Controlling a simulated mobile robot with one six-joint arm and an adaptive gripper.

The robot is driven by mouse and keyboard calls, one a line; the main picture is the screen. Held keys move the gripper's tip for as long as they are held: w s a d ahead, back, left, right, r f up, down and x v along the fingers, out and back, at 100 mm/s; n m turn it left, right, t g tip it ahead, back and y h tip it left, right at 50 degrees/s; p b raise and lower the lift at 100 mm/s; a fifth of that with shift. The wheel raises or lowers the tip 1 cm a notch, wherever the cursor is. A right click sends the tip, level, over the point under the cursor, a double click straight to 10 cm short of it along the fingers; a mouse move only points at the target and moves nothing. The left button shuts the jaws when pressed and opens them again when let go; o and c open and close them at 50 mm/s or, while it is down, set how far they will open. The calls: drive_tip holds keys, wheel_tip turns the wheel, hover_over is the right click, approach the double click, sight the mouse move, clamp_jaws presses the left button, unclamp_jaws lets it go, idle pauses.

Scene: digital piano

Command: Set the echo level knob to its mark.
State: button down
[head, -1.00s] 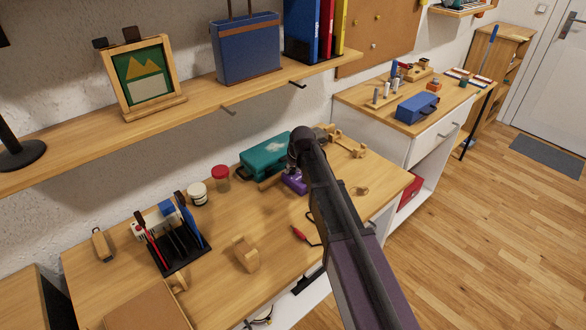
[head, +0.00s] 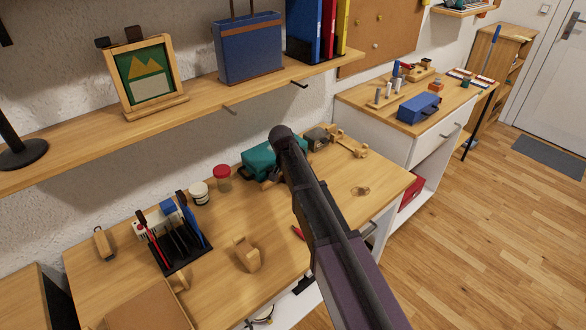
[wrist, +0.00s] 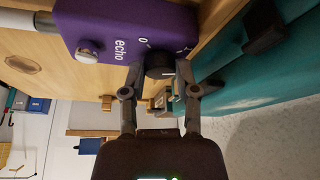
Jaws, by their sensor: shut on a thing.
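The purple echo pedal (wrist: 100,30) fills the top of the wrist view, with "echo" and a "0" printed on its face. Its black level knob (wrist: 158,62) sits between my fingertips and carries a pale pointer line. A small white mark (wrist: 184,50) shows on the pedal face to the right of the knob. My gripper (wrist: 159,72) is shut on the knob, one finger on each side. Part of the knob's rim is hidden by the fingers. In the head view, my arm hides the pedal, the knob and the gripper.
A teal case (head: 262,160) stands behind the pedal and lies close to my right finger in the wrist view (wrist: 270,70). A red-lidded jar (head: 222,178), a white jar (head: 198,193) and a tool holder (head: 180,245) stand to the left. A wooden block (head: 247,254) sits nearer.

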drive_tip(key=m+g+h, duration=0.1)
drive_tip(key=m, duration=0.5)
drive_tip(key=shift+w+a+g+h, duration=0.15)
drive_tip(key=shift+a+g+h, duration=0.05)
drive_tip(key=shift+g+h, duration=0.2)
drive_tip(key=m+g, duration=0.1)
drive_tip(key=m, duration=0.2)
drive_tip(key=m+g, duration=0.1)
drive_tip(key=m, duration=0.3)
drive_tip(key=shift+w+h, duration=0.1)
drive_tip(key=shift+h, duration=0.3)
drive_tip(key=shift+c, duration=1.8)
unclamp_jaws()
drive_tip(key=shift+n, duration=0.3)
